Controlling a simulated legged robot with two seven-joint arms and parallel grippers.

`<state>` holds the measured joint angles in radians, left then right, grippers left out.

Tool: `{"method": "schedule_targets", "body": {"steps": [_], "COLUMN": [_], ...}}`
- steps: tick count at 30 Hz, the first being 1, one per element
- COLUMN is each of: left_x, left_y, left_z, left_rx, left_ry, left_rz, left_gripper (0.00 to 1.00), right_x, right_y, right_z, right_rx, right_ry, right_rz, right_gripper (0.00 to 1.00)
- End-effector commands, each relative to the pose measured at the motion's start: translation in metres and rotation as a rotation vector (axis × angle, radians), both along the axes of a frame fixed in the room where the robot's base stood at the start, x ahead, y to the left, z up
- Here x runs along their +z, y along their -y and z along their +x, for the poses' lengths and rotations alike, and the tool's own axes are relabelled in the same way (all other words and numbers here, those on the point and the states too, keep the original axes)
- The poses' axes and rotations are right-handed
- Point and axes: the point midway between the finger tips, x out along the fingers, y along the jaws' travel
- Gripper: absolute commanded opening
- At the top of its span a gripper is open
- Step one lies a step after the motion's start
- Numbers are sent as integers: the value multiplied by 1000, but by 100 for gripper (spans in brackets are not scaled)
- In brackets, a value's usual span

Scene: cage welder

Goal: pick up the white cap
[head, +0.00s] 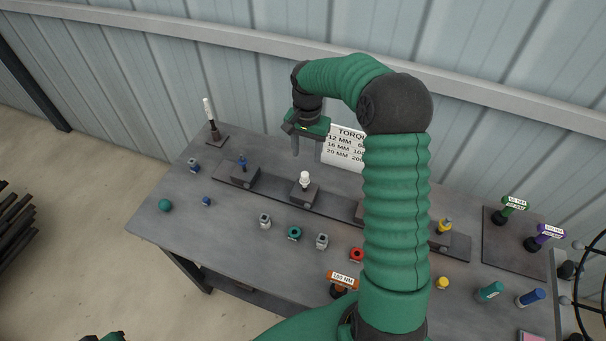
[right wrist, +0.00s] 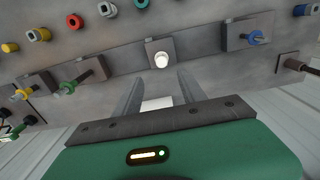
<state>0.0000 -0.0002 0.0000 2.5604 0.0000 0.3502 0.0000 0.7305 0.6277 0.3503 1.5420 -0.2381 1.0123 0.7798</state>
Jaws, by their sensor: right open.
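The white cap (head: 305,177) sits upright on a grey block on the long dark rail of the table. It also shows in the right wrist view (right wrist: 161,60), just beyond the fingertips and roughly centred between them. My right gripper (head: 307,152) is open and empty, above and behind the cap in the head view, with its fingers pointing down. In the right wrist view the two fingers (right wrist: 159,88) stand apart with a clear gap. My left gripper is not in view; only a small green and black part of me shows at the bottom left edge.
A blue-topped bolt (head: 242,163) stands left of the cap on the rail. A tall white-topped stand (head: 210,115) is at the back left. A torque sign (head: 345,150) is behind. Loose nuts, including a green one (head: 294,233), lie in front. My right arm hides part of the rail.

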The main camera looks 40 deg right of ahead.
Motion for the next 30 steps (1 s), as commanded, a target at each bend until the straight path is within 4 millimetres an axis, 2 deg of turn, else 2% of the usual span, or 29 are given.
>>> {"method": "schedule_targets", "body": {"steps": [3, 10, 15, 18, 24, 30], "left_x": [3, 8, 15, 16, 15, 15], "left_y": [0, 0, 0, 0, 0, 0], "left_z": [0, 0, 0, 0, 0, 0], "left_rx": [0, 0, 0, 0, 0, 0], "left_ry": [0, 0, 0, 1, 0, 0], "left_rz": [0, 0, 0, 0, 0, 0], "left_gripper": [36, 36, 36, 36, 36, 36], "right_x": [-28, -56, -86, -95, -97, -97], "right_y": [0, -2, -2, -3, -2, -1], "right_z": [1, 6, 10, 10, 10, 10], "right_rx": [1, 3, 3, 2, 2, 3], "right_ry": [-4, -5, -5, -1, 0, -2], "right_rz": [4, 2, 2, 0, -1, -1], "right_gripper": [48, 48, 48, 48, 48, 22]}}
